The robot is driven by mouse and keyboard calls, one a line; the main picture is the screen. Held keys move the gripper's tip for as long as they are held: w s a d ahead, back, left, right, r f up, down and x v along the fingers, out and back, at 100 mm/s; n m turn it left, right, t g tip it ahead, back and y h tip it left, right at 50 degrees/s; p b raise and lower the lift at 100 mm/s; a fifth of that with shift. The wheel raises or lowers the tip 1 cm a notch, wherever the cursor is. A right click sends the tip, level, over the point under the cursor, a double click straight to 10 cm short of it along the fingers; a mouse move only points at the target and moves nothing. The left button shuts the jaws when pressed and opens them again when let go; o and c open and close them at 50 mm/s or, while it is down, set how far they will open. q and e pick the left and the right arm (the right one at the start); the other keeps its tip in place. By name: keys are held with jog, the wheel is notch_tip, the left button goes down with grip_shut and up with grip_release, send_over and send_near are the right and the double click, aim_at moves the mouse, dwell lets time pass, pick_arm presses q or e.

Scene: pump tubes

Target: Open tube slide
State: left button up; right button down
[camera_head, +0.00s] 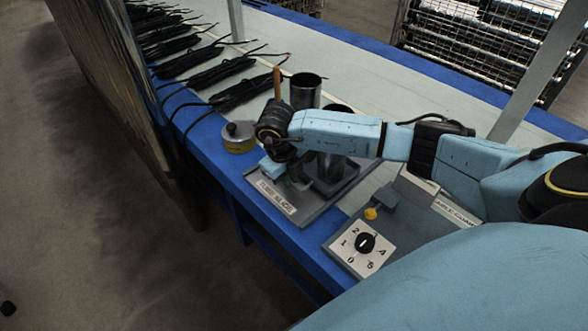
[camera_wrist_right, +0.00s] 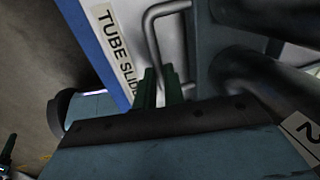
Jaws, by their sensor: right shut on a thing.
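The tube slide is a grey plate (camera_head: 316,207) with a "TUBE SLIDE" label (camera_head: 276,197) along its front edge; the label also shows in the right wrist view (camera_wrist_right: 117,55). Dark metal tubes (camera_head: 305,92) stand upright behind my right arm. A U-shaped metal handle (camera_wrist_right: 151,32) sits between the label and the tubes. My right gripper (camera_wrist_right: 163,76) is shut on the handle near one end. In the head view the right gripper (camera_head: 287,178) is low over the plate, and my arm hides much of the handle.
A dial panel (camera_head: 352,260) with numbers and a yellow button (camera_head: 370,213) stands right of the plate. A round yellow-and-grey container (camera_head: 238,136) is to the left. Several black cable bundles (camera_head: 240,92) lie along the blue-edged table. A wire rack (camera_head: 480,40) stands behind.

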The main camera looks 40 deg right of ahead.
pick_arm(q)
jog(key=shift+s+a+f, duration=0.1)
jog(key=shift+a+f, duration=0.1)
jog(key=shift+f, duration=0.05)
pick_arm(e)
jog(key=shift+a, duration=0.45)
jog(key=c, duration=1.5)
grip_release()
jog(key=shift+r, duration=0.5)
pick_arm(q)
jog(key=s+a+f+p, duration=0.3)
jog(key=s+f, duration=0.1)
jog(key=f, duration=0.3)
jog(key=shift+s+a+f+g+p, duration=0.2)
jog(key=shift+s+f+g+p, duration=0.05)
jog(key=shift+f+g+p, duration=0.1)
pick_arm(e)
jog(key=r, duration=0.4)
jog(key=a+r, duration=0.1)
jog(key=r, duration=0.3)
jog(key=a+r, duration=0.1)
jog(key=r, duration=0.3)
jog(key=shift+s+a+r, duration=0.1)
jog(key=shift+s+a, duration=0.05)
jog(key=shift+s, duration=0.05)
